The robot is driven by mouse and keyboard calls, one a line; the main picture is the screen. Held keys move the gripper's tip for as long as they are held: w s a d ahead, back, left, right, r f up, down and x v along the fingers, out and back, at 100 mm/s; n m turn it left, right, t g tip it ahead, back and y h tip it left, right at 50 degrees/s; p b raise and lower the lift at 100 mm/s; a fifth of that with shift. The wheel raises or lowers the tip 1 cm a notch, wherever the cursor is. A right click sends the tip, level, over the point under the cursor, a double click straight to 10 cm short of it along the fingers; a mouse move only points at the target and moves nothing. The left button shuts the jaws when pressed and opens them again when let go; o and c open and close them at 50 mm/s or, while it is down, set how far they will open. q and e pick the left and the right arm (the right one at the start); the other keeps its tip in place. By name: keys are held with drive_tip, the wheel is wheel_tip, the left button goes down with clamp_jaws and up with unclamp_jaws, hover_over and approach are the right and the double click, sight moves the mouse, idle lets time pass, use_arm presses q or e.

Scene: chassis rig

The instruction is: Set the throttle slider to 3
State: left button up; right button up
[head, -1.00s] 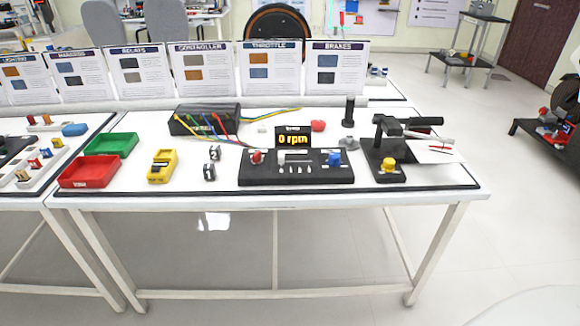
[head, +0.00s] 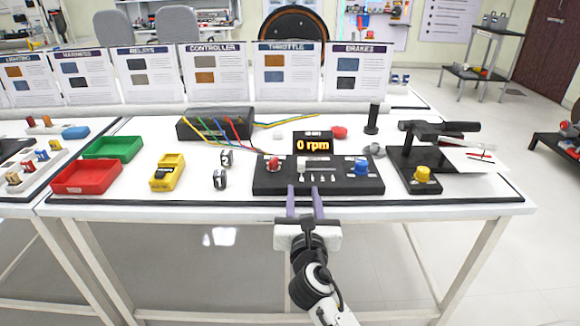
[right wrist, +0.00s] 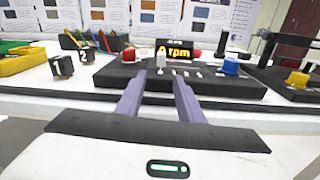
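The black control box (head: 345,187) stands near the table's front edge. Its throttle slider has a pale knob (head: 301,166) at the left end of a slot, beside several small white marks. The display (head: 313,146) above reads 0 rpm. A red knob (head: 274,164) is at the box's left and a blue knob (head: 362,167) at its right. My right gripper (head: 304,189) is open and empty, at the box's front edge. In the right wrist view the pale knob (right wrist: 160,61) appears beyond and between the spread fingers (right wrist: 159,84). My left gripper is not in view.
A pedal unit with a yellow knob (head: 422,174) stands close to the right of the box. A black wired box (head: 215,124) is behind.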

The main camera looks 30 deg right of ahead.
sight(302, 167)
drive_tip(key=shift+n, duration=0.4)
drive_tip(key=x, duration=0.3)
drive_tip(key=r+b+x, duration=0.1)
drive_tip(key=x, duration=0.7)
drive_tip(key=shift+r+b, duration=0.25)
drive_tip(key=shift+b, duration=0.05)
clamp_jaws()
